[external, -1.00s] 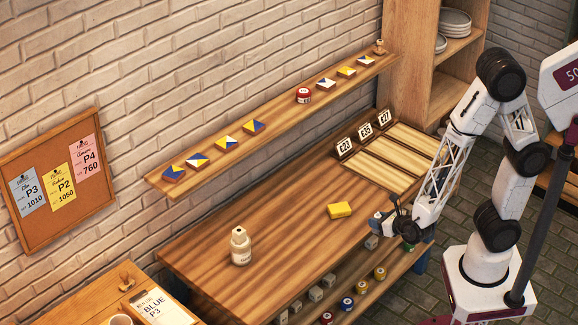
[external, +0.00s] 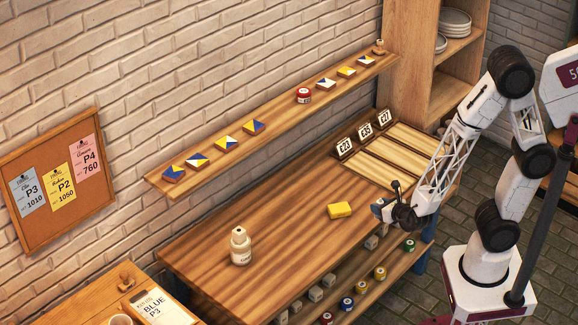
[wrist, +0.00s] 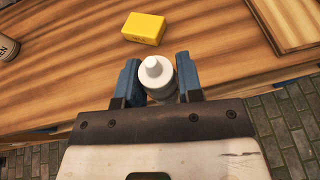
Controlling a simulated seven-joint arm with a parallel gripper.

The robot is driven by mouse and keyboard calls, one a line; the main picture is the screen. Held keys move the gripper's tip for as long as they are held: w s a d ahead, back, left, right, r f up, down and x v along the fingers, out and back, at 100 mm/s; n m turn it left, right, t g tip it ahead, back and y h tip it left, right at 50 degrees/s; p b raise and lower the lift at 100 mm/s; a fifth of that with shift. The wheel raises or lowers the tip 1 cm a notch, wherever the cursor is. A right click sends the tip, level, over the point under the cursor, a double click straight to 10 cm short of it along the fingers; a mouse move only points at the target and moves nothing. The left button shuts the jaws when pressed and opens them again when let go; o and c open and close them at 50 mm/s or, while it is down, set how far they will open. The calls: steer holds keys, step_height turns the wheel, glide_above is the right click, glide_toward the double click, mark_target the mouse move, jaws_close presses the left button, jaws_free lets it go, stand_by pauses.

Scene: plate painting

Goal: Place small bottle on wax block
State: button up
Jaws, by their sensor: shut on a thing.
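The small bottle (wrist: 157,75) is white with a pointed cap and is held between the blue fingers of my gripper (wrist: 160,82) in the wrist view. In the external view my gripper (external: 381,210) is at the right front edge of the table, and the bottle is hard to make out there. The wax block (external: 340,210) is a yellow block lying flat on the table. In the wrist view the wax block (wrist: 144,28) lies ahead of the bottle and slightly left, apart from it.
A larger cream bottle (external: 240,246) stands on the table (external: 290,235) to the left. Price signs (external: 364,131) and a slatted panel are at the table's right. A wall shelf (external: 225,165) holds small tiles and a red jar. Coloured jars sit on the lower shelf.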

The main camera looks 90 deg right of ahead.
steer(key=shift+m+g+h, duration=0.4)
steer(key=shift+m+g, duration=0.2)
steer(key=shift+s+d+r, duration=0.3)
steer(key=shift+d, duration=0.4)
steer(key=shift+s+d+r, duration=0.25)
steer(key=shift+d, duration=0.45)
steer(key=shift+s+d+r, duration=0.3)
steer(key=shift+d, duration=0.4)
glide_above(339, 207)
steer(key=shift+a+f, duration=0.1)
steer(key=shift+f, duration=0.7)
steer(key=shift+f, duration=0.1)
steer(key=shift+f, duration=1.65)
steer(key=shift+f, duration=0.1)
steer(key=o, duration=0.9)
